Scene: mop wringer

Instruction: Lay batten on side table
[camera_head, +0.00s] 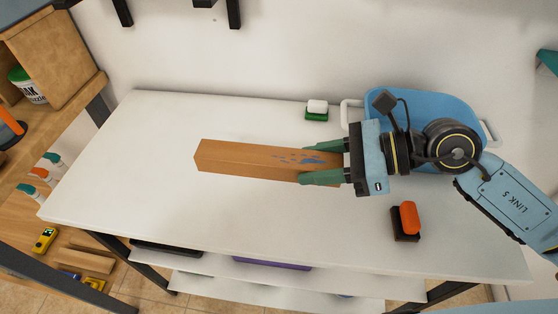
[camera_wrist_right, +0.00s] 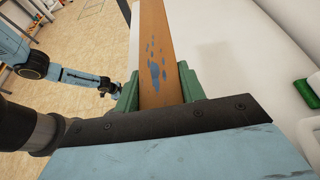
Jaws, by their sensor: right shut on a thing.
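The batten (camera_head: 255,160) is a long brown wooden bar with blue smudges near its held end. It lies lengthwise over the white side table (camera_head: 130,120), its free end pointing left. I cannot tell whether it touches the top or hangs just above it. My right gripper (camera_head: 322,162) is shut on the batten's right end, with green fingers on both sides. The batten also shows between the fingers in the right wrist view (camera_wrist_right: 155,50). My left gripper (camera_wrist_right: 112,87) appears small at the left of that view, and its jaws are too small to read.
A blue basin (camera_head: 425,105) stands behind my right gripper. A green-and-white sponge (camera_head: 316,110) lies near the back edge, and a red-and-black brush (camera_head: 407,220) at the front right. A wooden shelf (camera_head: 50,45) stands on the left. The table's left part is clear.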

